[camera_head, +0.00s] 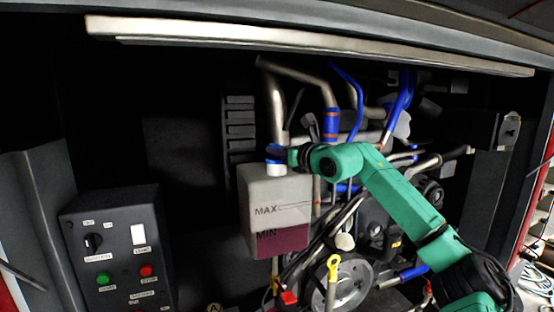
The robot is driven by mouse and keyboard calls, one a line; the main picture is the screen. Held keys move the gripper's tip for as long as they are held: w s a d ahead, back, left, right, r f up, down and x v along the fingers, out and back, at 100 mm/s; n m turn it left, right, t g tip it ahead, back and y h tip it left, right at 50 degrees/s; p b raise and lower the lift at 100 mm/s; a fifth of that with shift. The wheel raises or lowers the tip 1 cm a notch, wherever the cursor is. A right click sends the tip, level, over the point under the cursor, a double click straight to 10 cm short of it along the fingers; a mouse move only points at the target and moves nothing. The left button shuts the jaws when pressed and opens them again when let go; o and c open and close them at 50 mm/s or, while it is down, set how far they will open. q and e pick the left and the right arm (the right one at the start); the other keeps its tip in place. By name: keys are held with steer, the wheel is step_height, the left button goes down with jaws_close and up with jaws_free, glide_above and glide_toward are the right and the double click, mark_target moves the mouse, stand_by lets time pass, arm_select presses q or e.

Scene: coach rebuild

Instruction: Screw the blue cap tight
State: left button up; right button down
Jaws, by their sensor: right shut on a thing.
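The blue cap (273,153) sits at the top of the neck of a pale tank (275,200) with MAX and MIN marks and dark pink fluid in its lower part. My right gripper (283,155), on the green arm, reaches in from the right and is shut on the cap. The gripper hides much of the cap, so I cannot tell how far down the cap sits. My left gripper is not in view.
A control box (117,250) with a knob and green and red buttons stands at the lower left. A yellow-ringed dipstick (332,268), a pulley (345,287) and several hoses crowd the space right of the tank. A pale bar (300,40) runs across above.

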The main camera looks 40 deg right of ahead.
steer(key=shift+r+m+h+p, duration=0.2)
steer(key=shift+m+h+p, duration=0.35)
steer(key=shift+h, duration=0.35)
steer(key=m+h, duration=0.1)
steer(key=m+g+h, duration=0.1)
steer(key=shift+s+a+f+h, duration=0.1)
steer(key=shift+a+h, duration=0.15)
steer(key=shift+h, duration=0.05)
steer(key=m+g+h, duration=0.2)
steer(key=h, duration=0.1)
steer(key=shift+d+m+h+p, duration=0.1)
steer(key=shift+m+h+p, duration=0.2)
steer(key=shift+m+p, duration=0.1)
steer(key=shift+f, duration=0.1)
